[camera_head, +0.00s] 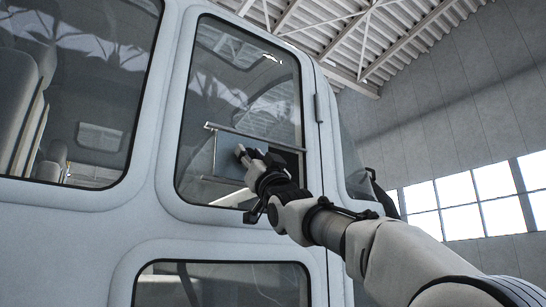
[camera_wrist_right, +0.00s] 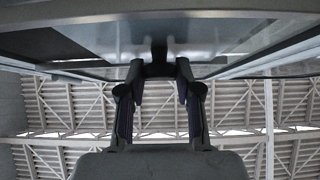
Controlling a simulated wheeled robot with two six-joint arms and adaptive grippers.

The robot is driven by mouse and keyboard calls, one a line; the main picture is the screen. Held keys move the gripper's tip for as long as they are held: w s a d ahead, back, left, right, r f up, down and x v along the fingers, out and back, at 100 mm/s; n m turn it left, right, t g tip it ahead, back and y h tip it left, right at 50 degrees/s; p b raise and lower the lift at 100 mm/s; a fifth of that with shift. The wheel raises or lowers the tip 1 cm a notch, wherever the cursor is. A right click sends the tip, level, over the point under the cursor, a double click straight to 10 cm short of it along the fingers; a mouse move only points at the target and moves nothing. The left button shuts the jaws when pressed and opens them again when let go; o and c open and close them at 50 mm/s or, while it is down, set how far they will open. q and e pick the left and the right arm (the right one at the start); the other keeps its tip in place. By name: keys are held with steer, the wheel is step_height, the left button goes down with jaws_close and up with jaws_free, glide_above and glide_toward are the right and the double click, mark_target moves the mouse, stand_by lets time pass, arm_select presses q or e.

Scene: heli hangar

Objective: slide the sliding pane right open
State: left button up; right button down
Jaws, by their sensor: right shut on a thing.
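The sliding pane (camera_head: 228,155) is a pale bluish panel between two rails, low in the tall window of the white helicopter's side. It also shows in the wrist view (camera_wrist_right: 215,42). A dark gap (camera_head: 291,162) shows in the rail frame to the right of the pane. My right gripper (camera_head: 250,156) is at the pane. In the wrist view its two fingers (camera_wrist_right: 159,70) are shut around a small dark knob (camera_wrist_right: 158,48) on the pane. The gripper and wrist hide part of the pane and lower rail. My left gripper is out of view.
The upper rail (camera_head: 255,137) crosses the window. The window's frame and a door hinge (camera_head: 318,108) stand to the right. A larger cabin window (camera_head: 75,90) is at left and a lower window (camera_head: 220,285) below. Open hangar space lies to the right.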

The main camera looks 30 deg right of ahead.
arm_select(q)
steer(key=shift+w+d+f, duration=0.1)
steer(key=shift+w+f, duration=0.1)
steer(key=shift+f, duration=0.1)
arm_select(e)
steer(key=shift+w+a, duration=0.1)
steer(key=shift+a, duration=0.5)
steer(key=c, duration=0.9)
jaws_free()
steer(key=shift+o, duration=0.5)
steer(key=shift+a+y, duration=0.3)
steer(key=shift+a, duration=0.05)
steer(key=shift+d, duration=0.15)
